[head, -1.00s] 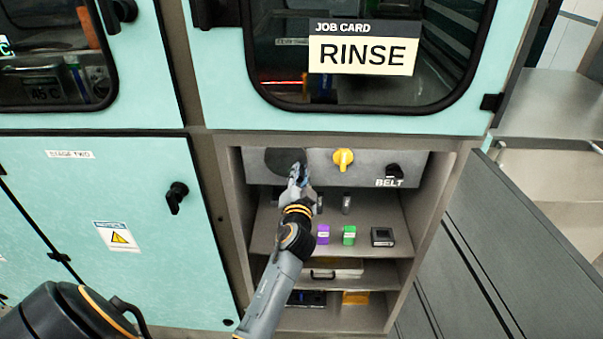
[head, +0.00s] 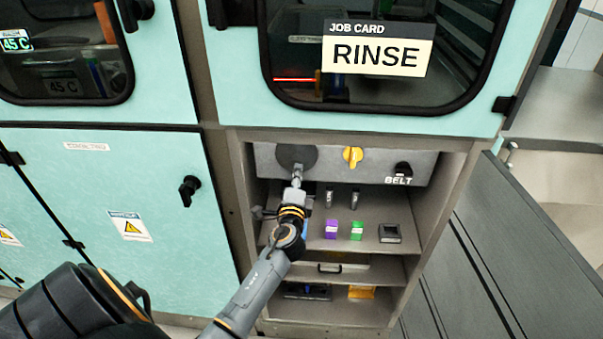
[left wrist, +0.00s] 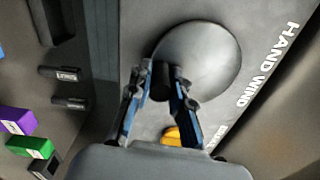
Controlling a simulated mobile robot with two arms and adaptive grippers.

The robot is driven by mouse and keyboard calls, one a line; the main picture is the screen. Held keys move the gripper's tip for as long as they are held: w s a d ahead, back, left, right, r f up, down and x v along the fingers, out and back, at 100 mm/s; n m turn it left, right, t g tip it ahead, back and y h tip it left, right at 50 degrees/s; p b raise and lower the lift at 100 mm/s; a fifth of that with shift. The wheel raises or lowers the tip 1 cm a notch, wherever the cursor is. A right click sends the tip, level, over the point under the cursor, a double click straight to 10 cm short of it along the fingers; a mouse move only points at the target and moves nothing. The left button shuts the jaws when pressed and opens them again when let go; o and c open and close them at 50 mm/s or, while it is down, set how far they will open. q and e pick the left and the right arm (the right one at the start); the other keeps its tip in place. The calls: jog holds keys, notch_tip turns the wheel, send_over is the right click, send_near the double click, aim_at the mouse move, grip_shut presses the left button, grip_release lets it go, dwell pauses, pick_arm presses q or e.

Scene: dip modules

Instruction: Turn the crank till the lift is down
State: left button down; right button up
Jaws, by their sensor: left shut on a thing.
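The crank is a round dark grey disc (head: 297,156) on the grey panel under the window. In the left wrist view the disc (left wrist: 205,58) sits beside the words HAND WIND, with a short dark handle (left wrist: 163,84) near its edge. My left gripper (left wrist: 164,92) has its two fingers around this handle and is shut on it. In the head view my left gripper (head: 297,178) is at the lower edge of the disc. I cannot make out the lift clearly behind the dark window (head: 290,60). My right gripper is not in view.
A yellow knob (head: 353,156) and a black BELT switch (head: 403,170) are right of the disc. The shelf below holds a purple block (head: 331,229), a green block (head: 357,231) and a dark box (head: 390,233). An open grey door (head: 450,255) stands at the right.

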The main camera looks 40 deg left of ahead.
aim_at(285, 163)
pick_arm(q)
jog(key=m+p, duration=0.1)
jog(key=m, duration=0.1)
jog(key=a+m, duration=0.1)
jog(key=m, duration=0.1)
jog(key=s+a+m+p, duration=0.1)
jog(key=shift+r+m+p, duration=0.35)
jog(key=shift+r+m, duration=0.05)
jog(key=m+p, duration=0.2)
jog(key=a+r+m, duration=0.1)
jog(key=m, duration=0.1)
jog(key=shift+s+a+p, duration=0.1)
jog(key=shift+s+p, duration=0.3)
jog(key=shift+s+a+r+m+p, duration=0.1)
jog(key=shift+a+r+m+p, duration=0.05)
jog(key=shift+m+p, duration=0.4)
jog(key=shift+s+a+r+m+p, duration=0.15)
jog(key=shift+m+p, duration=0.2)
jog(key=shift+m, duration=0.4)
